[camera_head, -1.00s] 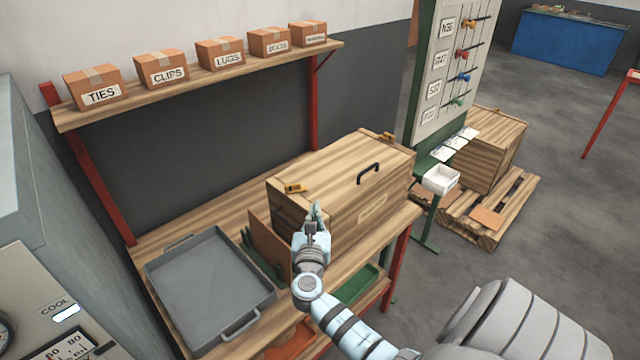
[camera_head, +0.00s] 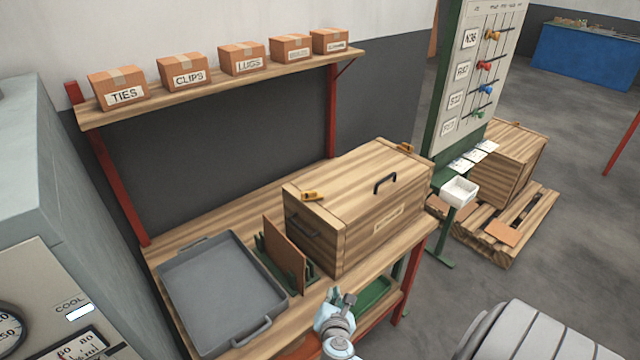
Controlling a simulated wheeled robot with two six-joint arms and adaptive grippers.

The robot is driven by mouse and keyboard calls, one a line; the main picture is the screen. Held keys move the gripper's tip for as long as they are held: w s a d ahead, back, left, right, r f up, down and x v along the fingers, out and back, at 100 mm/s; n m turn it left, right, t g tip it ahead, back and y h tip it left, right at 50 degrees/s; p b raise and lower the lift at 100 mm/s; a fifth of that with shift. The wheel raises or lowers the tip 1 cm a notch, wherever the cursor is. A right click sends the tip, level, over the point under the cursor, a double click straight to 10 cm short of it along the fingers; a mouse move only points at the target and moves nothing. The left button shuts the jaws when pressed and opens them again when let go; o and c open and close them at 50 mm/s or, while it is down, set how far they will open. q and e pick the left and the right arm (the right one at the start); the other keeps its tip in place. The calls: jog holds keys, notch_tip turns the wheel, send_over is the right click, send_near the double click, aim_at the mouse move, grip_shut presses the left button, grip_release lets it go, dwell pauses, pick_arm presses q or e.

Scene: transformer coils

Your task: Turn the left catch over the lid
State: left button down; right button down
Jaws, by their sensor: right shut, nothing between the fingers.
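A wooden crate (camera_head: 350,240) with its lid (camera_head: 350,185) down stands on the workbench. A black handle (camera_head: 385,183) is on the lid. The left catch (camera_head: 313,196), a small yellow-orange piece, lies at the lid's left end. The right catch (camera_head: 406,148) is at the far right end of the lid. My right gripper (camera_head: 342,297) is low in front of the bench, below and apart from the crate. It is shut and empty. My left gripper is not in view.
A grey tray (camera_head: 165,268) lies on the bench left of the crate. A brown board (camera_head: 284,255) stands in a green rack between them. Boxes such as TIES (camera_head: 118,90) sit on the shelf above. A peg board (camera_head: 478,75) and a white bin (camera_head: 459,191) stand to the right.

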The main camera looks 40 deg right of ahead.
jog(key=s+a+f+m+g+y+b, duration=0.1)
jog(key=s+a+f+m+g+y, duration=0.15)
jog(key=s+f, duration=0.45)
jog(key=s+a+f+m+g+y, duration=0.15)
jog(key=s+f+m, duration=0.25)
jog(key=f, duration=0.5)
jog(key=s+a+f+m+g+y, duration=0.1)
jog(key=s+f+m, duration=0.3)
jog(key=s, duration=0.4)
jog(key=s+a+f+m+g+y, duration=0.1)
jog(key=s+a+f+m+g, duration=0.1)
jog(key=s+m, duration=0.4)
jog(key=s+a+f+m+g+y+b, duration=0.1)
jog(key=s+a+f+m, duration=0.2)
jog(key=s, duration=0.7)
notch_tip(320, 180, down, 3)
jog(key=m, duration=0.2)
jog(key=shift+m+y, duration=0.3)
jog(key=shift+m, duration=0.05)
jog(key=shift+f, duration=0.1)
